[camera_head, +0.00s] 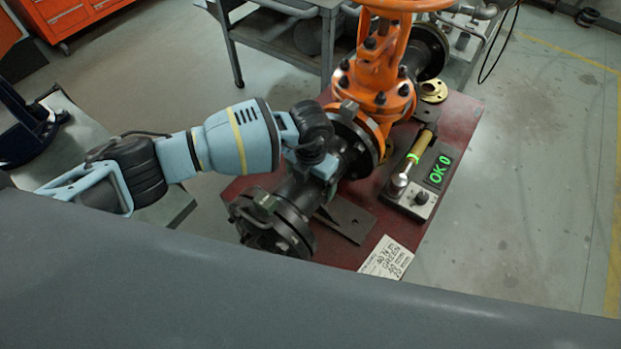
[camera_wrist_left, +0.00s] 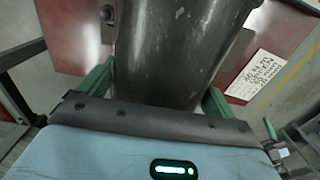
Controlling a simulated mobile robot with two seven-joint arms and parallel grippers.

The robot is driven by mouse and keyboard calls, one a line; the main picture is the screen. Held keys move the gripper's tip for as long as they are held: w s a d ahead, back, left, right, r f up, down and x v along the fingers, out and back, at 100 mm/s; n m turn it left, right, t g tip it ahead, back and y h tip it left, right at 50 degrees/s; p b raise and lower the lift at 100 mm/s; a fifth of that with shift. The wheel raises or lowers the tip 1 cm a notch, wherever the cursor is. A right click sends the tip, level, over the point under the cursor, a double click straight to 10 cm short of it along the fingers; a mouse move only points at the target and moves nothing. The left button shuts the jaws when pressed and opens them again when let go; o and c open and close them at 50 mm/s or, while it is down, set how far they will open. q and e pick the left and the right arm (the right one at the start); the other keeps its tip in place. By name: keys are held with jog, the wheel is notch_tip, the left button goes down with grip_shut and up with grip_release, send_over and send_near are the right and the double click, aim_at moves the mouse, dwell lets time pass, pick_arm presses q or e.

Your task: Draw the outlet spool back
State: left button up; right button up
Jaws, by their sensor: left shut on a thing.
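The outlet spool (camera_head: 297,190) is a dark metal pipe with flanges, in front of the orange gate valve (camera_head: 382,92). Its far flange (camera_head: 352,143) is close against the valve's flange; I cannot tell if there is a gap. Its near flange (camera_head: 268,225) points toward the lower left. My left gripper (camera_head: 318,163) comes in from the left and is shut around the spool's pipe. In the left wrist view the spool (camera_wrist_left: 178,45) lies between the green fingers of my left gripper (camera_wrist_left: 156,90). The fingertips are hidden behind the pipe. My right gripper is not in view.
A dark red bench top (camera_head: 350,252) carries the assembly. A printed card (camera_head: 388,259) lies in front. A grey cart (camera_head: 270,38) stands behind.

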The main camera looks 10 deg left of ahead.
pick_arm(q)
jog(key=o, duration=1.1)
jog(key=shift+r, duration=0.2)
notch_tip(320, 180, up, 6)
jog(key=shift+p, duration=0.3)
jog(key=shift+r, duration=0.7)
